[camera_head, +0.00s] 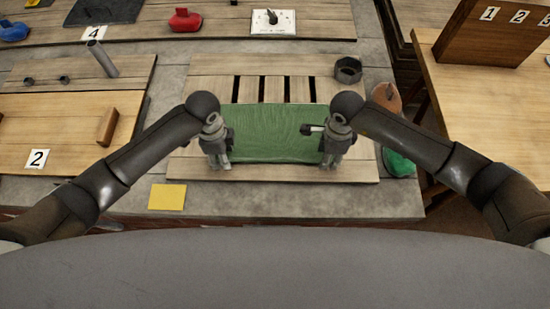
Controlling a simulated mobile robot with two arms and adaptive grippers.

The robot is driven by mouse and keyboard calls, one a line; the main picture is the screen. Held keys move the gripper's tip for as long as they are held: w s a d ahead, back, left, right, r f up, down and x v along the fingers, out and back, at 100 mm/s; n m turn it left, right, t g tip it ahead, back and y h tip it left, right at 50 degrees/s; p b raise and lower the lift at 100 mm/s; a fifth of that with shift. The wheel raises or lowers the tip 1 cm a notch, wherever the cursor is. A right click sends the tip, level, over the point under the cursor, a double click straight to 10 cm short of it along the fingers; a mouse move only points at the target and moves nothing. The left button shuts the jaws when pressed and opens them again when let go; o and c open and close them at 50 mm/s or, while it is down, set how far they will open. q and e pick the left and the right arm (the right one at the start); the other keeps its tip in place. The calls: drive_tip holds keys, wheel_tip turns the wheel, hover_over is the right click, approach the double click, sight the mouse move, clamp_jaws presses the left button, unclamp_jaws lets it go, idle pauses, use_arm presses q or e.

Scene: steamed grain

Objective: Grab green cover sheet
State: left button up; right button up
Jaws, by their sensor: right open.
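The green cover sheet (272,135) lies flat on a slatted wooden board (215,85) in the middle of the stone-topped table. Its far edge lies along the dark slots in the board. My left gripper (219,164) points down at the sheet's left edge. I cannot tell whether its fingers touch the sheet or are open. My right gripper (331,163) points down at the sheet's right edge and is open. Both grippers hide parts of the sheet's sides.
A dark hex nut (348,69) stands at the board's far right corner. A green object (398,163) and a brown one (386,97) sit right of the board. A yellow square (167,197) lies front left.

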use_arm(q)
drive_tip(key=shift+f+b, duration=0.75)
use_arm(e)
drive_tip(key=shift+f, duration=0.75)
use_arm(q)
drive_tip(key=shift+c, duration=0.2)
use_arm(e)
drive_tip(key=shift+c, duration=0.2)
use_arm(q)
drive_tip(key=shift+s, duration=0.1)
clamp_jaws()
use_arm(e)
drive_tip(key=shift+s, duration=0.1)
clamp_jaws()
use_arm(q)
drive_tip(key=shift+r, duration=0.15)
use_arm(e)
drive_tip(key=shift+r, duration=0.15)
